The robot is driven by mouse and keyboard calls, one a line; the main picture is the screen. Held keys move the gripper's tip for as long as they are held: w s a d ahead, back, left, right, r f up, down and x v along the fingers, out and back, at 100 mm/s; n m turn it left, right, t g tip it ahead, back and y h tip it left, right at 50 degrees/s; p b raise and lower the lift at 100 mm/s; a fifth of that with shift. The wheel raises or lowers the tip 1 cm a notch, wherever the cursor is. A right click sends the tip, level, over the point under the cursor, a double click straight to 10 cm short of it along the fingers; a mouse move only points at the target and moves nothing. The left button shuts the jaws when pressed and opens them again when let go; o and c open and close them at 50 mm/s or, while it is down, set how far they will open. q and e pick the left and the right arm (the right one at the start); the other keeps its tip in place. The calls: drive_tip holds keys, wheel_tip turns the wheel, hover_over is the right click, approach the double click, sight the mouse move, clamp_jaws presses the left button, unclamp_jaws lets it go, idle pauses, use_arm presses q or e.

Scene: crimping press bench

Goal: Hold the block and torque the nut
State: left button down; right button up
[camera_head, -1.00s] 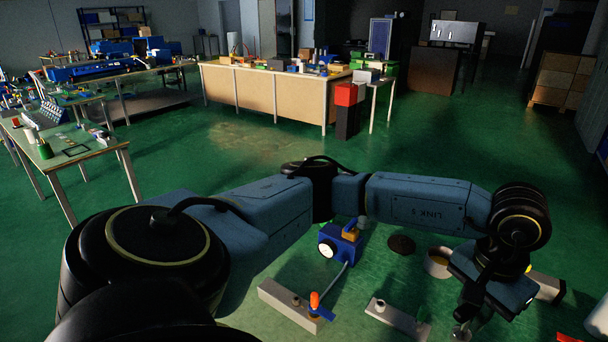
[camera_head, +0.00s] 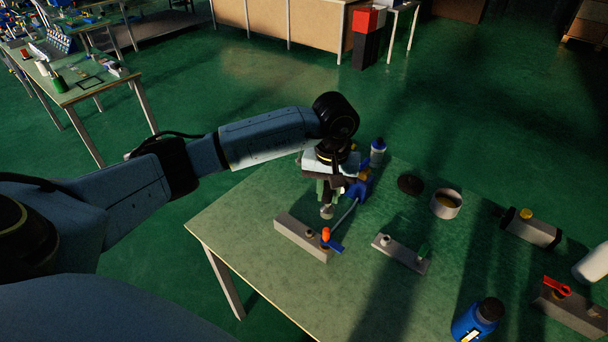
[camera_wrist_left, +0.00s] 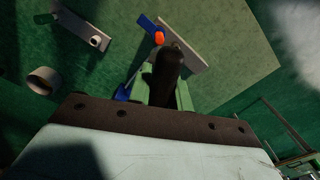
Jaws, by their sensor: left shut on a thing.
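My left gripper (camera_head: 325,196) is shut on a dark cylindrical thing (camera_wrist_left: 163,72), seen between its green fingers in the left wrist view. In the head view its rounded grey end (camera_head: 327,211) points down, above the table behind the left grey block. That block (camera_head: 293,236) carries a nut-like fitting (camera_head: 309,233) and an orange and blue valve (camera_head: 326,236); the block also shows in the wrist view (camera_wrist_left: 188,50). A second grey block (camera_head: 400,254) with a fitting and a green lever (camera_head: 424,250) lies to its right. My right gripper is not in view.
A blue device (camera_head: 362,188) with a rod stands partly hidden behind my gripper. The table's front left is clear.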

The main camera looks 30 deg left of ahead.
use_arm(q)
drive_tip(key=a+f+n, duration=0.1)
drive_tip(key=a+f+n+p, duration=0.1)
drive_tip(key=a, duration=0.1)
drive_tip(key=a+f+p, duration=0.1)
drive_tip(key=shift+s+a+f+n, duration=0.1)
drive_tip(key=shift+a+n, duration=0.2)
drive_tip(key=shift+n, duration=0.1)
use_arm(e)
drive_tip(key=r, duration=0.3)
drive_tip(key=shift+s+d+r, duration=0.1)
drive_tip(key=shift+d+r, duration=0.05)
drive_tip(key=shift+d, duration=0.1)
use_arm(q)
wheel_tip(320, 180, down, 6)
drive_tip(key=b, duration=0.5)
drive_tip(key=shift+s+b, duration=0.1)
drive_tip(key=shift+b, duration=0.25)
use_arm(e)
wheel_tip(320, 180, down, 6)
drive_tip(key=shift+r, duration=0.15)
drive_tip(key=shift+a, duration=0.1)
use_arm(q)
drive_tip(key=shift+b, duration=0.75)
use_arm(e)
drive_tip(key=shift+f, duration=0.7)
